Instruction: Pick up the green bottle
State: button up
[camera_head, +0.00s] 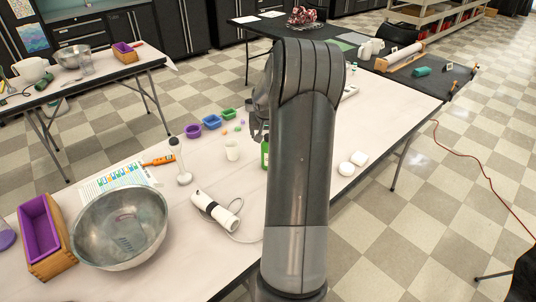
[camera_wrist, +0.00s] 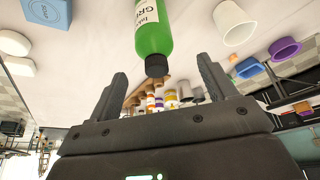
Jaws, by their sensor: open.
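The green bottle (camera_head: 265,155) stands on the white table in the head view, mostly hidden behind my arm. In the wrist view, which is upside down, the green bottle (camera_wrist: 153,28) shows a white label and a black cap. My gripper (camera_wrist: 161,67) is open and empty, with one finger on each side of the cap in the picture. The bottle appears beyond the fingertips, with no contact visible. In the head view my gripper (camera_head: 260,112) is partly hidden by the arm, near the bottle.
A white cup (camera_head: 232,150) stands close left of the bottle. Small purple, blue and green containers (camera_head: 211,122) lie farther back. A white handheld device (camera_head: 216,210) and a metal bowl (camera_head: 120,228) are to the left. White soap-like pieces (camera_head: 346,168) lie right of my arm.

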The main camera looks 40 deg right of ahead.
jog(key=shift+d+x, duration=0.2)
jog(key=shift+x, duration=1.55)
jog(key=shift+d+x, duration=0.2)
jog(key=shift+x, duration=1.5)
jog(key=shift+s, duration=0.15)
jog(key=shift+r, duration=0.1)
jog(key=c, duration=1.7)
